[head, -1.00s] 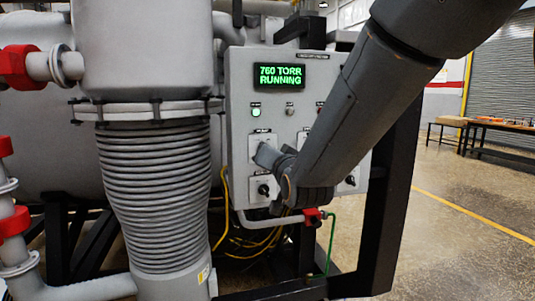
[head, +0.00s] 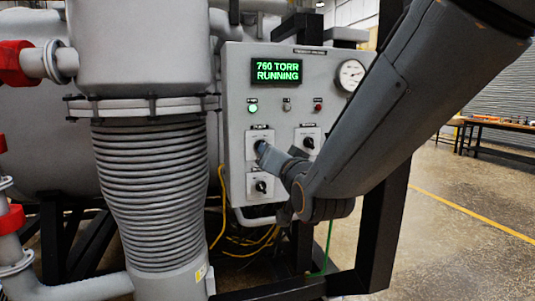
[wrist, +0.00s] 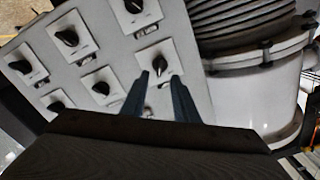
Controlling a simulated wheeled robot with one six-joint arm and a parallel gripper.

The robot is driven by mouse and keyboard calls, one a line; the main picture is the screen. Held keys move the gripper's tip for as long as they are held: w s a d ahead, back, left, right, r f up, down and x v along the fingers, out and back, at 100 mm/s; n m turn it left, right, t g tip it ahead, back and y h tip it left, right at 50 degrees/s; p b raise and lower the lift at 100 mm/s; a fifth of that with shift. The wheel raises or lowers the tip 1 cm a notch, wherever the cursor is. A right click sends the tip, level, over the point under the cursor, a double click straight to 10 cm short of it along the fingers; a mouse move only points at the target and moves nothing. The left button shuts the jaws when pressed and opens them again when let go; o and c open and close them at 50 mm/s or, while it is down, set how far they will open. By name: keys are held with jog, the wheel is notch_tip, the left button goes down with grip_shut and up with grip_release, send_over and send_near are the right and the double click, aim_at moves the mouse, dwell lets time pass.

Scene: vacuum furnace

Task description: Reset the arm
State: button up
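The grey control panel (head: 234,92) carries a green display (head: 277,71) reading "760 TORR RUNNING". Below it are black rotary knobs on white plates. My gripper (head: 262,151) is at the upper left knob (head: 259,143) in the head view and partly covers it. In the wrist view my two dark fingers (wrist: 160,80) stand apart, with a black knob (wrist: 159,65) just beyond and between their tips. I cannot tell whether they touch it. The upper right knob (head: 308,142) and lower left knob (head: 260,187) are clear; my arm hides the panel's lower right.
A ribbed bellows (head: 150,190) stands close left of the panel. Red-flanged pipes (head: 12,62) are at far left. A black frame post (head: 383,225) stands right of the panel. Yellow cables (head: 250,240) hang below. Open floor (head: 450,230) lies to the right.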

jog(key=shift+s+d, duration=0.2)
jog(key=shift+s, duration=0.45)
jog(key=s+d+f+n+g+h+p, duration=0.1)
jog(key=s+d+f+g+h, duration=0.25)
jog(key=f, duration=0.55)
jog(key=s+d+f+n+g, duration=0.1)
jog(key=s+d+f+g, duration=0.2)
jog(key=d+f+g, duration=0.45)
jog(key=s+d+f+g, duration=0.3)
jog(key=s+f, duration=0.2)
jog(key=s, duration=0.4)
jog(key=s+d+f+n+g+h, duration=0.1)
jog(key=s+d+f+g, duration=0.2)
jog(key=s, duration=0.6)
notch_tip(320, 180, down, 2)
jog(key=shift+f+p, duration=0.25)
jog(key=shift+p, duration=0.15)
